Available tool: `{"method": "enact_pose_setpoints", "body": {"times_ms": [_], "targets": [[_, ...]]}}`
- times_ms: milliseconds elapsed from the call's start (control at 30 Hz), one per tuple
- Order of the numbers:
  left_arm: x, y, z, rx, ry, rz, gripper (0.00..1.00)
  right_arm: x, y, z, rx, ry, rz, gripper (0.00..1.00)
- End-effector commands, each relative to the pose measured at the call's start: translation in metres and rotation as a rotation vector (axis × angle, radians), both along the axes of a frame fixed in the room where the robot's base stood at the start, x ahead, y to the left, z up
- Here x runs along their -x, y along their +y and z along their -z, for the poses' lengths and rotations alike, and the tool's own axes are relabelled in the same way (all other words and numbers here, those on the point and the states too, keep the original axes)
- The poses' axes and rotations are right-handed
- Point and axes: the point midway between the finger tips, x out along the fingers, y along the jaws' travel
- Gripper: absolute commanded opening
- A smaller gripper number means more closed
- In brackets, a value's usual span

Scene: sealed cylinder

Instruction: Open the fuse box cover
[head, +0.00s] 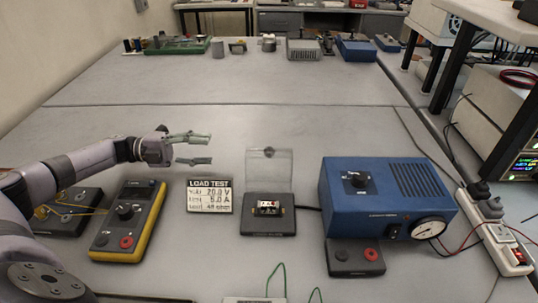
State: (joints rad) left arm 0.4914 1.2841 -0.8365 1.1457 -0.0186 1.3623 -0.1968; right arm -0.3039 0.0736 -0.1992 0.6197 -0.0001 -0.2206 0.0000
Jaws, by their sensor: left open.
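The fuse box (268,227) is a small dark base on the table, right of centre, with a fuse seated in it. Its clear cover (269,166) stands upright at the back of the base, so the fuse is uncovered. My left gripper (211,148) is open and empty, up and to the left of the cover, with its fingers pointing right. It is apart from the cover. My right gripper does not show.
A load test sign (209,196) lies left of the fuse box. A yellow multimeter (128,222) is farther left. A blue power supply (385,197) with a dial stands to the right. A power strip (498,237) lies at the right edge.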

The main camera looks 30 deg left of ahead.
Motion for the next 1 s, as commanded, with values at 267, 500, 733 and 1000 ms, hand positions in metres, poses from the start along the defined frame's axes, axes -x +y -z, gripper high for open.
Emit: {"method": "enact_pose_setpoints", "body": {"times_ms": [267,500,733,1000], "targets": [[-0.007,-0.014,0.003,0.002,-0.001,0.003,0.42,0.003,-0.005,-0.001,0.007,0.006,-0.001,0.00],[-0.027,-0.058,0.000,0.005,-0.001,0.003,0.42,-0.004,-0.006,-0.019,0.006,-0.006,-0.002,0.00],[-0.049,-0.104,0.001,0.003,-0.002,0.003,0.42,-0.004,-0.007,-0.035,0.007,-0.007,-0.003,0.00],[-0.070,-0.144,0.003,0.003,0.001,0.000,0.42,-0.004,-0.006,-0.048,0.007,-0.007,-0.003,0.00]]}}
